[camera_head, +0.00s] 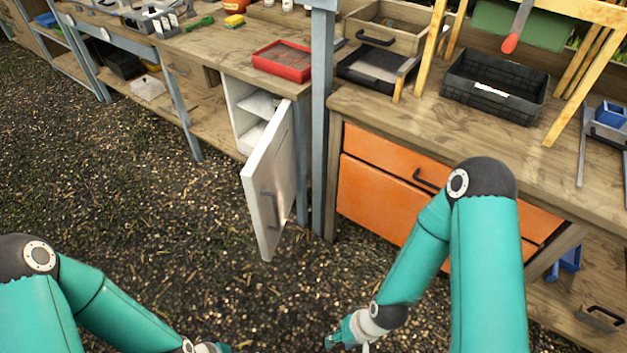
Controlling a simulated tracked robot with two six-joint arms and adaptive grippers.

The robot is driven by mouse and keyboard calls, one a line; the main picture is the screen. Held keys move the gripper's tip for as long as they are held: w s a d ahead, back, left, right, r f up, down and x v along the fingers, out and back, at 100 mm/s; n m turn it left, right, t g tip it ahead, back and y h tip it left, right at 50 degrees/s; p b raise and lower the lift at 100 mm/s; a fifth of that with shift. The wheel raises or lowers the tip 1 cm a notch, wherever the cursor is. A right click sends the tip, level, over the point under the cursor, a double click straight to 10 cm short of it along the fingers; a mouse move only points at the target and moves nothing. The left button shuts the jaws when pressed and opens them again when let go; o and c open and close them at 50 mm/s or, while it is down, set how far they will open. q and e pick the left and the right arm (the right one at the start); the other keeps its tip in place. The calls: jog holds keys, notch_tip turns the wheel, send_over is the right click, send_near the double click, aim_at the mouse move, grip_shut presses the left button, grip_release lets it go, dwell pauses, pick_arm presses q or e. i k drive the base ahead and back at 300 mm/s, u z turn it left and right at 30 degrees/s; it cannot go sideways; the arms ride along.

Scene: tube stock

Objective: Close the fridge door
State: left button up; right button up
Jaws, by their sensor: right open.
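The fridge is a small white cabinet (240,112) under the left workbench. A white shelf shows inside. My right gripper (337,342) is low at the bottom edge, open, below and to the right of the door and apart from it. My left gripper (212,348) barely shows at the bottom edge, below and left of the door; its fingers are cut off by the frame.
A blue-grey post (321,130) stands right of the fridge. An orange drawer cabinet (378,198) sits under the right bench. A red tray (283,62) lies above the fridge, and a black crate (493,88) on the right bench. The gravel ground (130,190) left of the door is clear.

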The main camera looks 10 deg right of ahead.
aim_at(269, 178)
jog(key=z, duration=0.15)
jog(key=i, duration=1)
jog(key=u, duration=0.05)
